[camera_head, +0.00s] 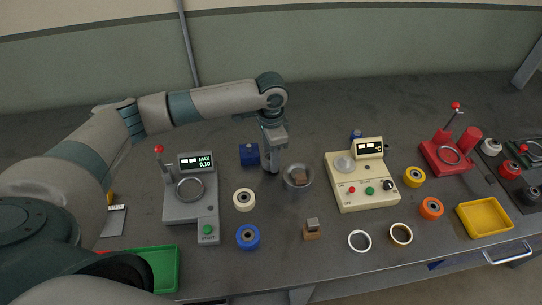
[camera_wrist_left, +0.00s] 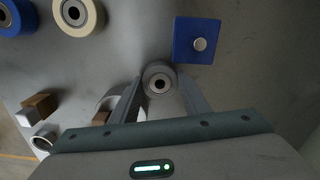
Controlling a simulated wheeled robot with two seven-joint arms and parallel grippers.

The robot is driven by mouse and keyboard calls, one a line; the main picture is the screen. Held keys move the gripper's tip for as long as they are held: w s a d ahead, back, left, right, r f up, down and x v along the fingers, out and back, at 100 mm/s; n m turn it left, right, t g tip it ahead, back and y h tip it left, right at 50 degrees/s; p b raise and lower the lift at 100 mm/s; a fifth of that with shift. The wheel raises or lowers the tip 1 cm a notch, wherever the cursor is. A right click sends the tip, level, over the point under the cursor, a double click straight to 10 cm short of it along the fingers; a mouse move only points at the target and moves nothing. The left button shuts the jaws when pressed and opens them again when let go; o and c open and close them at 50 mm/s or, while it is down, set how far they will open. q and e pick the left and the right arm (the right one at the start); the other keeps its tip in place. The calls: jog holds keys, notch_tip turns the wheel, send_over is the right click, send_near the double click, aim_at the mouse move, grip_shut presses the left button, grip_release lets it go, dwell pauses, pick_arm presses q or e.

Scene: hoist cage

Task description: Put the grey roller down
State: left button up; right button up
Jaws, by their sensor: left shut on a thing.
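The grey roller (camera_wrist_left: 159,72) with a dark centre hole is between the two fingers of my left gripper (camera_wrist_left: 160,94) in the left wrist view, and the fingers are closed on its sides. In the head view my left gripper (camera_head: 271,166) points down near the middle of the table, between a blue block and a glass bowl. The roller is hard to make out there. I cannot tell whether it touches the table top. My right gripper does not show.
The blue block (camera_head: 249,154) is close left of the gripper, and the bowl (camera_head: 298,180) with a brown thing is close right. A cream roller (camera_head: 244,199), grey tester (camera_head: 176,207), cream device (camera_head: 367,194) and green tray (camera_head: 165,270) stand around. Bare table lies behind the gripper.

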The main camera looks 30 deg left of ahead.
pick_arm(q)
jog(key=shift+f, duration=0.45)
jog(key=shift+f, duration=0.15)
jog(key=o, duration=1.2)
jog(key=shift+o, duration=0.4)
jog(key=shift+r, duration=0.7)
notch_tip(320, 180, up, 11)
jog(key=b, duration=0.3)
